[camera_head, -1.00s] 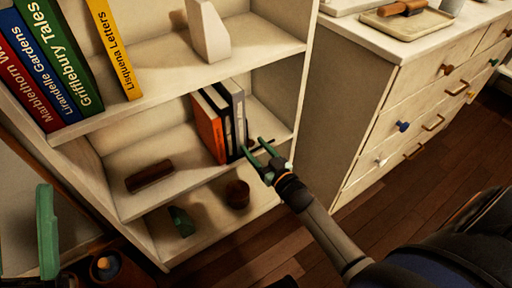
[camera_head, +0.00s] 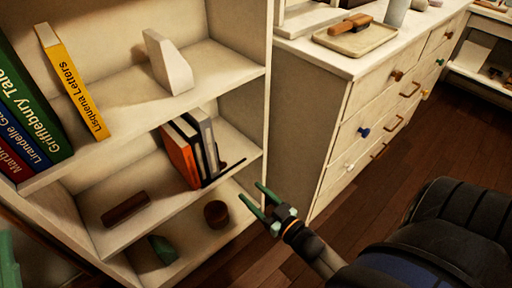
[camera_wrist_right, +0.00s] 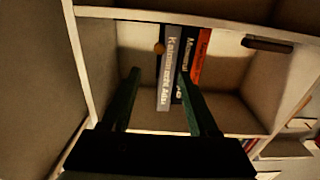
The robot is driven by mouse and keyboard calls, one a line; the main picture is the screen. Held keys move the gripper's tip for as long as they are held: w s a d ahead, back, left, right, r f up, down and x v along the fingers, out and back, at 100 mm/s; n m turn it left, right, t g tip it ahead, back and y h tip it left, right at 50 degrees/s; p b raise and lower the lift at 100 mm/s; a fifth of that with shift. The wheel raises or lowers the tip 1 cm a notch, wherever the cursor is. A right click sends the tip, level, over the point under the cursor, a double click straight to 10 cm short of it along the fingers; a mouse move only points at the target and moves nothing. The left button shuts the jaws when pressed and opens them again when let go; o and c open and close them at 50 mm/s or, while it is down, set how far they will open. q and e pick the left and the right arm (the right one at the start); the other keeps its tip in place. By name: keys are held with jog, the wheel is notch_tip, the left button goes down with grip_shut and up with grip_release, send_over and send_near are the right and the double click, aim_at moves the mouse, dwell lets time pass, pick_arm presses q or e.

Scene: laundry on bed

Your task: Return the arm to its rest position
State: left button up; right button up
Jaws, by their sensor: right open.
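My right gripper (camera_head: 250,196) is open and empty in the head view, in front of the shelf unit's right side. It is apart from the orange book (camera_head: 181,157), black book (camera_head: 192,146) and grey book (camera_head: 206,136) standing on the middle shelf. In the right wrist view the open fingers (camera_wrist_right: 159,78) point toward the grey book (camera_wrist_right: 168,70), with empty space between them. Of my left gripper, only a green finger (camera_head: 8,265) shows at the left edge of the head view; the rest is cut off.
The shelf unit (camera_head: 262,95) also holds a yellow book (camera_head: 72,80), a white bookend (camera_head: 167,62), a brown block (camera_head: 125,209) and a brown round object (camera_head: 216,214). A drawer chest (camera_head: 318,130) with a tray (camera_head: 355,42) stands to the right. Wooden floor lies between.

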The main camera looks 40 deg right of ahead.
jog(key=shift+s, duration=0.25)
dwell(0.3)
